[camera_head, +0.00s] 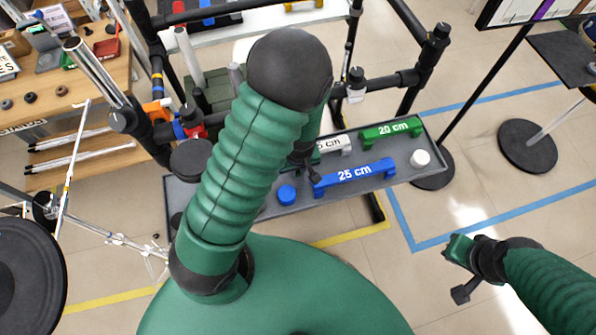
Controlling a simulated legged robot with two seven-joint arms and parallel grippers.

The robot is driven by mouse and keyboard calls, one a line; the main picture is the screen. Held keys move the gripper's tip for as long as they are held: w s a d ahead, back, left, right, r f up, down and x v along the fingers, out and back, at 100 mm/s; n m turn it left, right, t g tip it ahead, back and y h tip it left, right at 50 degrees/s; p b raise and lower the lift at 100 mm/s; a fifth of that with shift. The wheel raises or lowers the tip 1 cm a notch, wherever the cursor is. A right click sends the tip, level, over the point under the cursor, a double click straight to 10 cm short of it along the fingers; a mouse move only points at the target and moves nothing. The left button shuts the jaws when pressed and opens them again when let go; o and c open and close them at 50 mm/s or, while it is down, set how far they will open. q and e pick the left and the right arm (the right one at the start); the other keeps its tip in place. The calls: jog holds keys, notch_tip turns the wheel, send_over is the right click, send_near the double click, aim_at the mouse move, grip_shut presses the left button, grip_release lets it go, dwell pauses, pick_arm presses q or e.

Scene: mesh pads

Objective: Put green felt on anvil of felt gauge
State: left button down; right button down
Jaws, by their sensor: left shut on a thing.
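My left gripper (310,172) is mostly hidden behind my own green arm. Its dark fingers point down at the grey tray, just by the left end of a blue bar (355,177) marked 25 cm. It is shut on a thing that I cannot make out. My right gripper (461,272) is at the lower right over bare floor, far from the tray. I cannot pick out a green felt piece or a felt gauge with an anvil for certain.
The grey tray (431,180) also holds a green bar (391,130) marked 20 cm, a partly hidden white bar (335,145), a white cylinder (420,158) and a blue cylinder (286,193). Dark posts stand behind it. A wooden bench (113,85) is at left.

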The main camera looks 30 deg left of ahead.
pick_arm(q)
jog(key=shift+s+a, duration=0.1)
jog(key=shift+a, duration=0.05)
jog(key=c, duration=1.4)
grip_release()
jog(key=shift+d, duration=0.25)
jog(key=shift+c, duration=0.2)
jog(key=shift+a, duration=0.15)
